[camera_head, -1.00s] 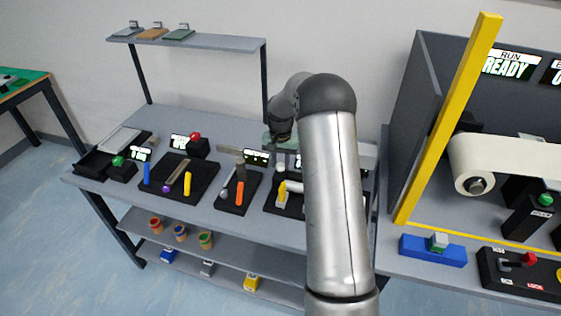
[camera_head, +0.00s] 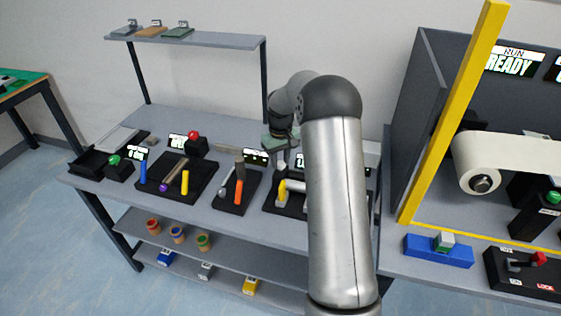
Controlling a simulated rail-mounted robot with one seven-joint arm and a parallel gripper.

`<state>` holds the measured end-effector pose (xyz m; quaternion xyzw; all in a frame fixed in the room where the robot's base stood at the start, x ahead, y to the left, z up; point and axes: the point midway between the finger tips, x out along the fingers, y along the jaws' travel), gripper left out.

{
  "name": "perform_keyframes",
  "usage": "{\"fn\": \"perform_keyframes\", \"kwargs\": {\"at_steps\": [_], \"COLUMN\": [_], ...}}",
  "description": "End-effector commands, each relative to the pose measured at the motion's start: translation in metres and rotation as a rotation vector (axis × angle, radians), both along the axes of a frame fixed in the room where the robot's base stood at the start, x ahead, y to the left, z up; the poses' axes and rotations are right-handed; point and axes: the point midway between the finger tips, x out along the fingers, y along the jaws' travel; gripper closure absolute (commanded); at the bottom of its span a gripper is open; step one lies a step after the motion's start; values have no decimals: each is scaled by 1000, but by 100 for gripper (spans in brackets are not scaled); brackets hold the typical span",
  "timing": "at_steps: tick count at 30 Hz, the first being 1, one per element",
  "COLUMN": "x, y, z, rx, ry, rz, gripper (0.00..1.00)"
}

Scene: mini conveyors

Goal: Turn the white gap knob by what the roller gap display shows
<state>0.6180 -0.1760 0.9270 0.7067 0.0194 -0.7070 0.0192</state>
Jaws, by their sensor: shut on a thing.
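My gripper (camera_head: 281,158) points down at the back of the bench, beside my large grey arm. It is shut on a small whitish part, seemingly the white gap knob (camera_head: 281,166), of which only a little shows. A display (camera_head: 299,160) stands just right of the gripper, mostly hidden behind my arm, and its reading cannot be made out. Below them is a black station with a yellow handle (camera_head: 282,193) and a pale roller (camera_head: 296,186), partly covered by my arm.
To the left are black stations with an orange handle (camera_head: 239,191), a yellow bar (camera_head: 185,182) and a red button (camera_head: 194,135). A small display (camera_head: 255,156) stands close left of the gripper. A yellow post (camera_head: 455,110) and a large white roll (camera_head: 480,178) are at right.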

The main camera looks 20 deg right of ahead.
Motion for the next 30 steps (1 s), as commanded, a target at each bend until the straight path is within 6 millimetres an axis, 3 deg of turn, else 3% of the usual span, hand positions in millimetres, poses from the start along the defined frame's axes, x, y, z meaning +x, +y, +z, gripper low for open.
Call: {"fn": "perform_keyframes", "kwargs": {"at_steps": [9, 25, 26, 27, 28, 30], "x": [0, 1, 1, 1, 1, 0], "y": [0, 0, 0, 0, 0, 0], "z": [1, 1, 1, 1, 1, 1], "rx": [-1, -2, -2, -2, -2, -1], "ry": [-2, -2, -2, -2, -2, -2], "rz": [125, 150, 150, 150, 150, 150], "gripper": [94, 94, 68, 57, 49, 49]}}
